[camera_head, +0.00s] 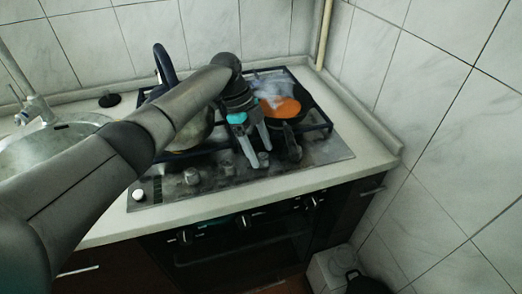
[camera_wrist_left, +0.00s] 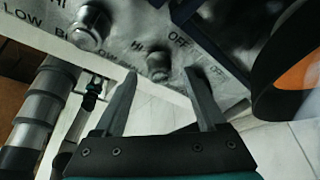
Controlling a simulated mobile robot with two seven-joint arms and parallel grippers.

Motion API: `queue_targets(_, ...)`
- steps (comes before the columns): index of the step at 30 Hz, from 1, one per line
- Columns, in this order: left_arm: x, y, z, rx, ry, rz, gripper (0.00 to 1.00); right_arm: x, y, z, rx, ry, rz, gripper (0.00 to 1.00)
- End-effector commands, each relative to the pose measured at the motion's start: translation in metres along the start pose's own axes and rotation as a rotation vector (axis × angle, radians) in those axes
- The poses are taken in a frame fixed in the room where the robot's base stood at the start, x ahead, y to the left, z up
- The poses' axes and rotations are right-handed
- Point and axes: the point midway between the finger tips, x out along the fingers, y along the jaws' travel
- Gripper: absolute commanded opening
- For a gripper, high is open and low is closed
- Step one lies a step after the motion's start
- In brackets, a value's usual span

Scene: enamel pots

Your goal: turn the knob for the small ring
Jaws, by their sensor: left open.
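The cooktop (camera_head: 315,152) has a row of metal knobs along its front edge. My left gripper (camera_head: 259,157) is open over the front of the cooktop, pointing down. In the left wrist view its fingertips (camera_wrist_left: 161,74) are on either side of a metal knob (camera_wrist_left: 158,64) marked HI and OFF, with nothing held. This appears to be the rightmost knob (camera_head: 264,159) in the head view. I cannot tell whether the fingers touch it. Another knob (camera_wrist_left: 90,25) is further left. Which ring each knob serves is not readable. My right gripper is out of view.
A steaming pan with orange contents (camera_head: 283,107) stands at the back right, its dark handle (camera_head: 292,143) reaching forward beside my gripper. A pot with a blue handle (camera_head: 164,66) is partly behind my arm. Oven knobs (camera_head: 244,222) are below the counter. A tiled wall (camera_head: 430,130) bounds the right.

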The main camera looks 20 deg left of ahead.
Motion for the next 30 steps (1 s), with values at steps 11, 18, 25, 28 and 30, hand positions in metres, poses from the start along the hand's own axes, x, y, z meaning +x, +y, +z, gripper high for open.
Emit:
queue_targets(11,-0.089,-0.001,-0.001,0.0,-0.001,-0.006,0.73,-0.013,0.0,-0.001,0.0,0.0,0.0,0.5)
queue_targets(18,-0.13,0.0,-0.001,0.0,0.0,-0.002,0.73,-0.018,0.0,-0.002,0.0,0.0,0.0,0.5)
queue_targets(25,-0.143,0.0,0.0,0.0,0.001,0.0,0.73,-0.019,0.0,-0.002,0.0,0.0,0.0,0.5)
queue_targets(28,-0.143,0.0,0.0,0.001,0.001,0.0,0.73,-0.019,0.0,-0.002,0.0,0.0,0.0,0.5)
queue_targets(30,-0.143,0.0,0.0,0.001,0.0,0.0,0.73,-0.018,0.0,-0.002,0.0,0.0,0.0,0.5)
